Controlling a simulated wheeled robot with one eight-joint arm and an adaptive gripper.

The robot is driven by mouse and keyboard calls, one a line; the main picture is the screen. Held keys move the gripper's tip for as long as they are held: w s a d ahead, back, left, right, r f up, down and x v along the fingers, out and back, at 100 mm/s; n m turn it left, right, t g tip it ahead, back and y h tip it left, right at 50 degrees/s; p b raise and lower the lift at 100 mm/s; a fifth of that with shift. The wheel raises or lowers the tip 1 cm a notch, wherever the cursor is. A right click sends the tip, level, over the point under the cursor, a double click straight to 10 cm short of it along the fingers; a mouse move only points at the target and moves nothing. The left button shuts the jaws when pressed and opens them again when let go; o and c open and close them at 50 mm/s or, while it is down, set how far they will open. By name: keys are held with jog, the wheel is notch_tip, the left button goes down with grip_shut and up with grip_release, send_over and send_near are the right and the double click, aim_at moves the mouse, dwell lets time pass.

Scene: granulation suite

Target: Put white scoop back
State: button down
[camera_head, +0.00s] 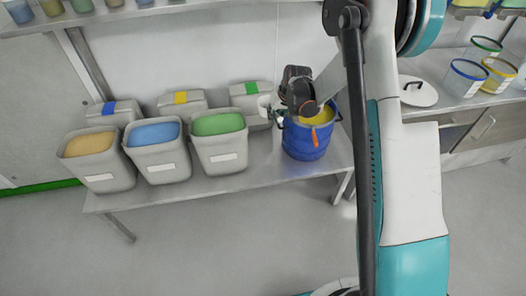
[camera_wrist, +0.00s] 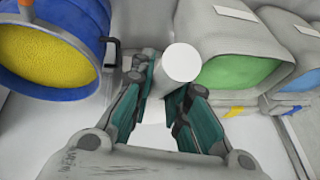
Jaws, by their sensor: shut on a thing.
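The white scoop (camera_wrist: 181,62) shows in the wrist view as a white round-ended piece between the teal fingers of my gripper (camera_wrist: 170,95), which is shut on it. Part of the scoop is hidden by the fingers. In the head view my gripper (camera_head: 274,113) is over the bench, between the bin of green powder and the blue drum. A small white part of the scoop (camera_head: 264,101) shows beside the fingers. The blue drum (camera_head: 304,146) holds yellow powder and stands upright right of my gripper; it also shows in the wrist view (camera_wrist: 93,88), at left.
Open bins of orange (camera_head: 104,172), blue (camera_head: 160,166) and green powder (camera_head: 221,158) stand in a row on the steel bench (camera_head: 190,190). Smaller tagged bins stand behind.

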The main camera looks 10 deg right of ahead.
jog(key=w+d+b+x, duration=0.1)
jog(key=x, duration=0.6)
jog(key=w+d+r+b+x, duration=0.1)
jog(key=w+x, duration=0.1)
jog(key=x, duration=0.6)
jog(key=shift+m, duration=0.4)
jog(key=f+b, duration=0.3)
jog(key=f, duration=0.7)
jog(key=f+b, duration=0.3)
jog(key=f, duration=0.7)
jog(key=shift+s+a+f, duration=0.1)
jog(key=shift+s, duration=0.1)
jog(key=shift+f, duration=0.1)
jog(key=c, duration=1.6)
grip_release()
jog(key=shift+o, duration=0.2)
